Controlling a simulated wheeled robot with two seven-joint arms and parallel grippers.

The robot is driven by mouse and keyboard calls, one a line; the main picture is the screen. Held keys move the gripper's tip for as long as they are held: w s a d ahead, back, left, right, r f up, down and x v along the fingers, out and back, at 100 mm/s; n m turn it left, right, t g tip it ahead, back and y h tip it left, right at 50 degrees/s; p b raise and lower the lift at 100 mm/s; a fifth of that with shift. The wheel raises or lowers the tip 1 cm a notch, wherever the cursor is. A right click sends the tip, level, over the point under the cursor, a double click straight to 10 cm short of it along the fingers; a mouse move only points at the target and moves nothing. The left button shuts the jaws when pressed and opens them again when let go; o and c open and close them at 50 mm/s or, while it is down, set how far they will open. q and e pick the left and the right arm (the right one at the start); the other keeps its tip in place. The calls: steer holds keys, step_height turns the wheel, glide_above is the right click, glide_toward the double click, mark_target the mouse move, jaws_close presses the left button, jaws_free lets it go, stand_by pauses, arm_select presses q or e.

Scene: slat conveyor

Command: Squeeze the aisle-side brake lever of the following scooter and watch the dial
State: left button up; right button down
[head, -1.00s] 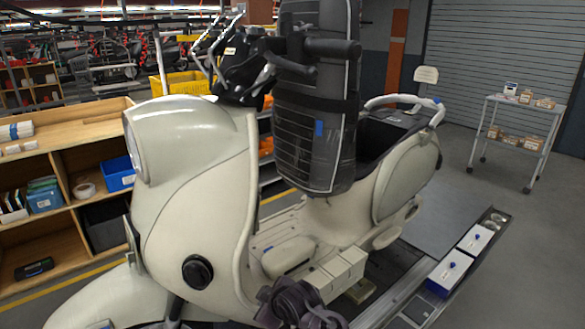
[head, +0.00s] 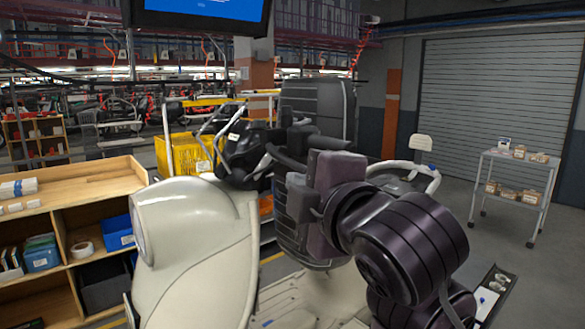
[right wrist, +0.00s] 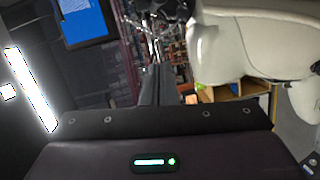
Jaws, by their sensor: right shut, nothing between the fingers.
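The cream scooter (head: 195,240) stands at the centre of the head view, with dark handlebar parts (head: 240,150) at its top. Its near-side black grip (head: 322,141) and dark lever (head: 283,158) lie close to my right gripper (head: 300,195). The gripper is shut and empty, beside and slightly below the lever; I cannot tell whether they touch. In the right wrist view the shut dark fingers (right wrist: 157,84) point away, with the cream scooter (right wrist: 222,50) to their right. I cannot make out a dial. My left gripper is out of view.
A dark seat-like panel (head: 318,100) stands behind the handlebar. A wooden shelf (head: 90,185) with bins is at left, a yellow crate (head: 180,155) behind. A screen (head: 205,8) hangs above.

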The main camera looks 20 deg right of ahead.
steer(key=shift+w, duration=0.1)
steer(key=p, duration=0.2)
glide_toward(286, 157)
steer(key=w+a, duration=0.3)
steer(key=a, duration=0.2)
steer(key=d, duration=0.1)
steer(key=d+p, duration=0.1)
steer(key=d+f, duration=0.1)
steer(key=shift+w+d+f+p, duration=0.1)
steer(key=shift+w+d+p, duration=0.1)
steer(key=shift+w+p, duration=0.2)
